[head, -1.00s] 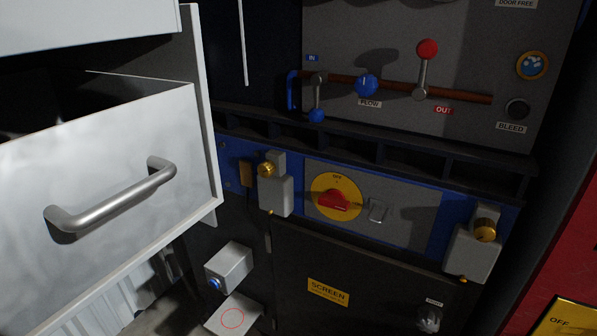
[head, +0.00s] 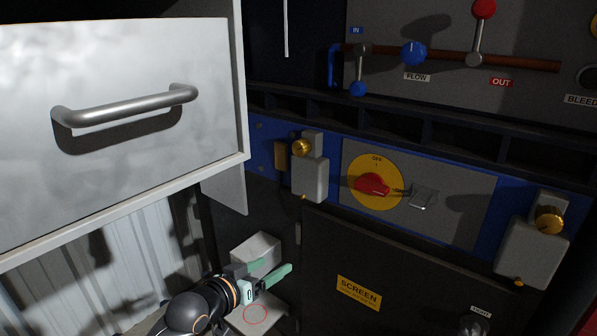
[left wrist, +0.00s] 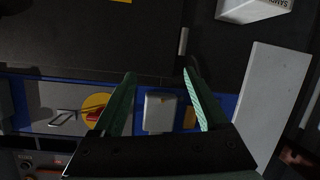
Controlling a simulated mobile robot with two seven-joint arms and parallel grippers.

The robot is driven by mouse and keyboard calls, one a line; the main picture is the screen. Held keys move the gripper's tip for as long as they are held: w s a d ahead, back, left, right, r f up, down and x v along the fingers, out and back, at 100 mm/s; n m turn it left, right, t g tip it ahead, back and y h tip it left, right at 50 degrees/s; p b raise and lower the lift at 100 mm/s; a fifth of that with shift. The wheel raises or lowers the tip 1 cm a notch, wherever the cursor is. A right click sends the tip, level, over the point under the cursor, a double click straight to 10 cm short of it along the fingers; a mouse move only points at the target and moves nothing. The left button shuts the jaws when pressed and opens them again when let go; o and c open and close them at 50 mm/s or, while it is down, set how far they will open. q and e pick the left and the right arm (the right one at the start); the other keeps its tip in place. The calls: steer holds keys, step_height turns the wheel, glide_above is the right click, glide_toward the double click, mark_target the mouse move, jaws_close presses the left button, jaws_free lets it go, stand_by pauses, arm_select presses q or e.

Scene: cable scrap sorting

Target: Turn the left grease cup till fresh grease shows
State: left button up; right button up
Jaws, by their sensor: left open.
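The left grease cup (head: 302,148) is a brass knob on a grey block (head: 310,178) fixed to the blue strip. A small brass-coloured bit shows under the block; I cannot tell whether it is grease. The right grease cup (head: 549,220) is a similar knob on a grey block at the far right. My left gripper (head: 275,267) is open and empty, below and left of the left cup and apart from it. In the left wrist view, the cup's pale block (left wrist: 158,112) shows between the open fingers (left wrist: 159,75); the knob is not clear. My right gripper is not in view.
A white drawer with a bar handle (head: 125,105) juts out at the left, above my left arm. A yellow and red OFF switch (head: 375,183) is right of the left cup. A grey box (head: 257,250) sits behind my left gripper. The dark SCREEN door (head: 400,265) is below.

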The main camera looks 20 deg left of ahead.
arm_select(q)
steer(key=w+a+r+t+h+b, duration=0.1)
steer(key=w+r+b, duration=0.25)
steer(key=r, duration=0.55)
steer(key=t+h+b, duration=0.1)
steer(key=t+b, duration=0.1)
glide_toward(297, 150)
steer(key=shift+m, duration=0.3)
steer(key=x, duration=0.9)
steer(key=shift+w+d, duration=0.15)
steer(key=shift+w, duration=0.2)
steer(key=shift+c, duration=0.3)
jaws_close()
